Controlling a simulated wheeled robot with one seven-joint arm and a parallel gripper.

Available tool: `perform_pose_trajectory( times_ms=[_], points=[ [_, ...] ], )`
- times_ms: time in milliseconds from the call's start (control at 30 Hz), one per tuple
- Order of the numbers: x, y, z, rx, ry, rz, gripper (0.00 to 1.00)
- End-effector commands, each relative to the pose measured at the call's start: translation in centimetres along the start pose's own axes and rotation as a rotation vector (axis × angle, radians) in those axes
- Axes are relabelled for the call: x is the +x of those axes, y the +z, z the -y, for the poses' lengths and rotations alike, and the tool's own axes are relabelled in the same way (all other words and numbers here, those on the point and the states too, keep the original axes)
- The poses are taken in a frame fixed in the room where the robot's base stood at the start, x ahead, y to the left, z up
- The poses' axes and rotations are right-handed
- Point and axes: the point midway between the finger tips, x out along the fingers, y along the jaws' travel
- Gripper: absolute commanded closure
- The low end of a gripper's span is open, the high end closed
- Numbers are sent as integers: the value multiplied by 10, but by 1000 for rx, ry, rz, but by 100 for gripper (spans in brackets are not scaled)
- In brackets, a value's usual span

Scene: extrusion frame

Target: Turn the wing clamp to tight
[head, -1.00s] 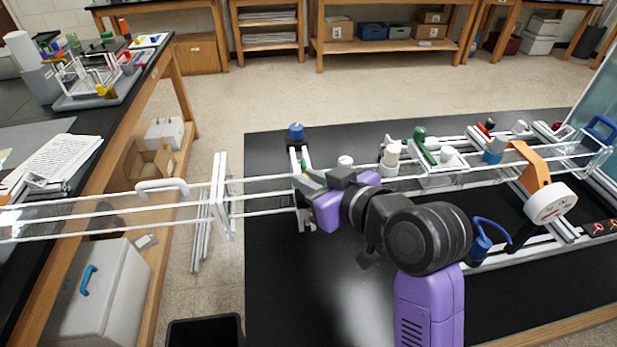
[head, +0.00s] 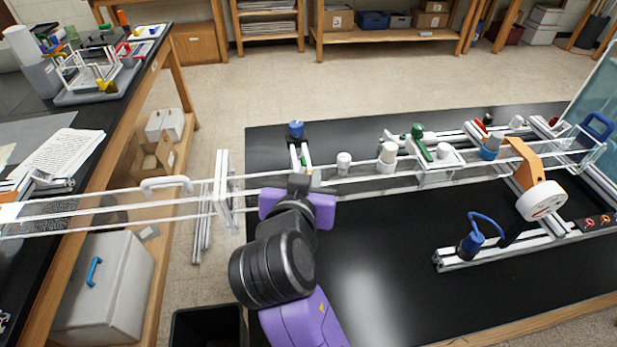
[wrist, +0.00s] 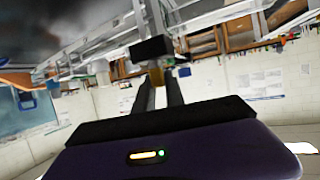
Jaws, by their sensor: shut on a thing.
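My gripper (head: 299,183) reaches away from me to the near side of the clear-panelled rail frame (head: 370,184), left of its middle. In the wrist view, its two dark fingers (wrist: 158,88) are shut on a small yellowish-brown piece, which I take to be the wing clamp (wrist: 156,76). A black block (wrist: 152,48) sits just beyond the fingertips. In the head view my gripper and wrist hide the clamp, so its turn angle cannot be read.
A blue knob (head: 296,129) stands behind my gripper. White knobs (head: 387,157) and a green handle (head: 419,140) sit along the frame to the right. An orange arm with a white dial (head: 541,201) is farther right.

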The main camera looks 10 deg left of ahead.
Motion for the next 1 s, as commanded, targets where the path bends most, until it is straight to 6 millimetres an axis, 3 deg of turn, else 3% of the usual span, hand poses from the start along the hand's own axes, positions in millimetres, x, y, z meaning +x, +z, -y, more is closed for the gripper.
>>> perform_pose_trajectory(
  times_ms=[400,967,1000],
  points=[
    [0,2,1,70,170,2,100],
    [0,1,0,80,195,3,100],
    [0,1,0,80,195,3,78]
  ],
)
